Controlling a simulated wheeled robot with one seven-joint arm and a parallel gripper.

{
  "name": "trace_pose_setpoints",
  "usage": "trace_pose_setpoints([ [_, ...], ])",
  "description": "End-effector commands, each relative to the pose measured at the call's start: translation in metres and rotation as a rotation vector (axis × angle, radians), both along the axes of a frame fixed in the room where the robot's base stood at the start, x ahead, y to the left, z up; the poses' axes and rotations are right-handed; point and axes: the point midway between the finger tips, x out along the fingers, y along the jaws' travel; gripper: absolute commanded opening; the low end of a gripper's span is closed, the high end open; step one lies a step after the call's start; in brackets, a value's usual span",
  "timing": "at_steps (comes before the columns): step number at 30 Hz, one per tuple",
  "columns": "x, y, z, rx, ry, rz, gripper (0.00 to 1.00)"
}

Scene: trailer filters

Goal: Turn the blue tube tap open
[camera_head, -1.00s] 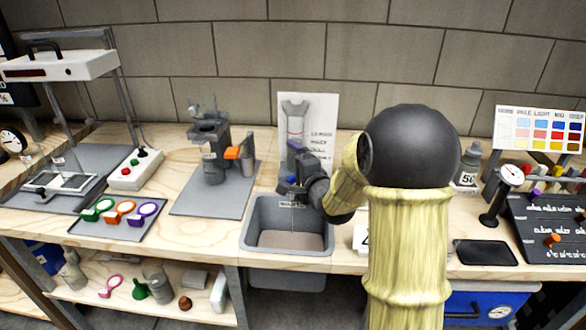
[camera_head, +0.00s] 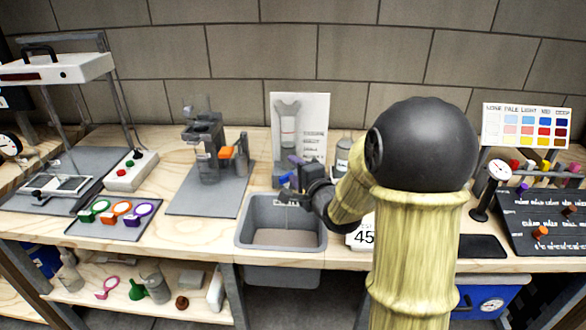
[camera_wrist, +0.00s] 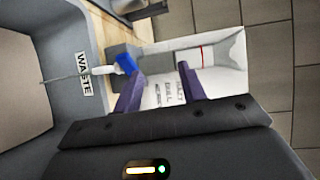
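The blue tube tap (camera_wrist: 125,63) shows in the wrist view at the rim of the grey sink, beside the WASTE label (camera_wrist: 82,74). A thin grey tube (camera_wrist: 62,79) runs from it over the sink. In the head view the blue tap (camera_head: 284,179) is a small patch at the sink's back edge, partly hidden by my gripper (camera_head: 297,172). In the wrist view my gripper (camera_wrist: 160,84) has its two purple fingers spread, with nothing between them. The left finger's tip is close to the tap; I cannot tell whether they touch.
The grey sink (camera_head: 242,232) is below my gripper. A poster (camera_head: 314,115) stands behind it, with a bottle (camera_head: 343,157) to its right. A stand with an orange part (camera_head: 228,153) is on the left. Coloured rings on a tray (camera_head: 80,229) lie farther left.

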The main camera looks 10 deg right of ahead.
Motion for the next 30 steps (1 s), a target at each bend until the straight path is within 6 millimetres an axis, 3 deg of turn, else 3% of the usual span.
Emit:
trace_pose_setpoints([
  [21,-0.040,-0.009,-0.003,-0.001,0.006,-0.001,0.41],
  [30,-0.045,-0.010,-0.003,0.000,0.005,0.000,0.41],
])
